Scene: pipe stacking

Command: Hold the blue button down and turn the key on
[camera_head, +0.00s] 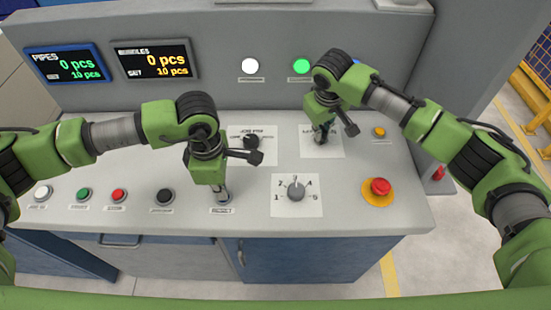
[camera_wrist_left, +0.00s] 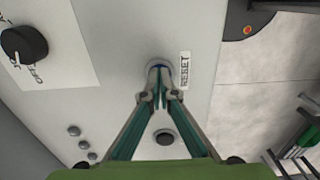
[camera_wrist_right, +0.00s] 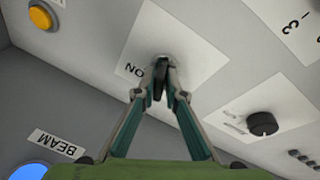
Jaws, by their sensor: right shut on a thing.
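The blue button (camera_wrist_left: 159,66), beside a label that seems to read RESET, shows only as a blue rim under my left fingertips in the left wrist view. My left gripper (camera_head: 222,197) is shut, pointing down, with its tips on the button. The key (camera_wrist_right: 161,63) stands in a white plate (camera_wrist_right: 205,57) with the word ON beside it. My right gripper (camera_head: 320,136) is shut on the key, with its fingertips (camera_wrist_right: 160,80) close to the plate. The fingers hide most of the key, so its angle is hard to tell.
A numbered dial (camera_head: 296,190) sits between the arms, with a red emergency stop (camera_head: 380,187) to its right. A black knob (camera_head: 251,141) is behind my left gripper. Several buttons line the front left. White (camera_head: 250,66) and green (camera_head: 301,66) lamps are on the back panel.

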